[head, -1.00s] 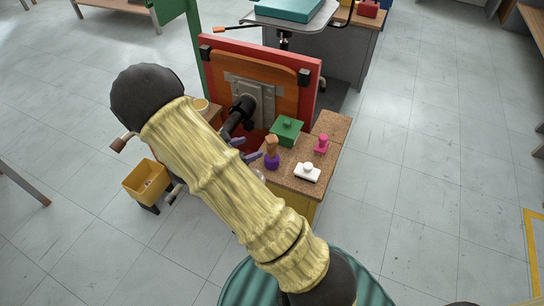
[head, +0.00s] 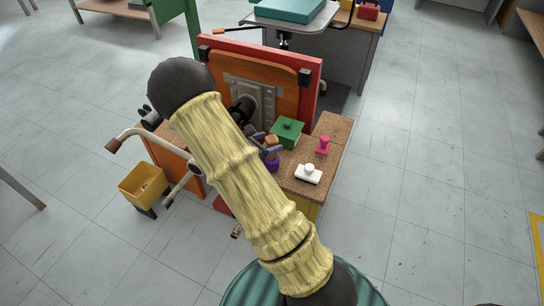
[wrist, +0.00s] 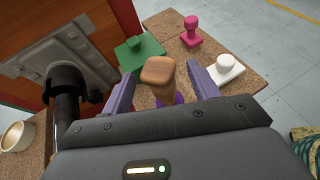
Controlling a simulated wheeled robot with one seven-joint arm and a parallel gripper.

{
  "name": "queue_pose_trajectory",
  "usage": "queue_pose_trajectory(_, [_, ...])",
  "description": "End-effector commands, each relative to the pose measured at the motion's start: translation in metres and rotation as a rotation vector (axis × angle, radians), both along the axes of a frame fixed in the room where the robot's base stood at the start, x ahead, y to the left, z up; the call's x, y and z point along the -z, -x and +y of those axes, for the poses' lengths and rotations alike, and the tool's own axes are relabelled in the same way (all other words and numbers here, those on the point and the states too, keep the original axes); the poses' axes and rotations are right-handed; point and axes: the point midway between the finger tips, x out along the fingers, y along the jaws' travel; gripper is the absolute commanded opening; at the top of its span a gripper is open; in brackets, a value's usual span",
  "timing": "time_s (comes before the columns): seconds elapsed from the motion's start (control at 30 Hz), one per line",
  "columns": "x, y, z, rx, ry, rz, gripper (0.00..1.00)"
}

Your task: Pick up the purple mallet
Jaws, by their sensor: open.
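The purple mallet stands upright on the cork-topped bench, its brown wooden part uppermost (wrist: 158,72) and its purple part (head: 272,165) below. In the wrist view it sits between the two purple fingers of my gripper (wrist: 160,88), which are open on either side of it with gaps. In the head view my gripper (head: 268,146) is at the mallet, partly hidden behind my yellow-sleeved arm. The lower purple part is mostly hidden by the gripper body in the wrist view.
A green lidded box (head: 287,133), a pink stamp-like object (head: 323,146) and a white knobbed block (head: 308,174) stand close by on the bench (head: 331,125). An upright red-edged orange panel (head: 275,75) rises behind. A round tan bowl (wrist: 17,136) shows at left in the wrist view.

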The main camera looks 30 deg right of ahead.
Motion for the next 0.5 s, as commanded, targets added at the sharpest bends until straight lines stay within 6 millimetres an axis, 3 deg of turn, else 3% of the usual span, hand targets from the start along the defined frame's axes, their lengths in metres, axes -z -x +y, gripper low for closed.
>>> queue_pose_trajectory(0.17, [0.021, -0.006, -0.02, 0.003, 0.001, 0.0, 0.6])
queue_pose_trajectory(0.3, [0.024, -0.011, -0.035, 0.001, 0.001, -0.001, 0.6])
queue_pose_trajectory(0.5, [0.023, -0.012, -0.037, -0.001, 0.0, 0.001, 0.6])
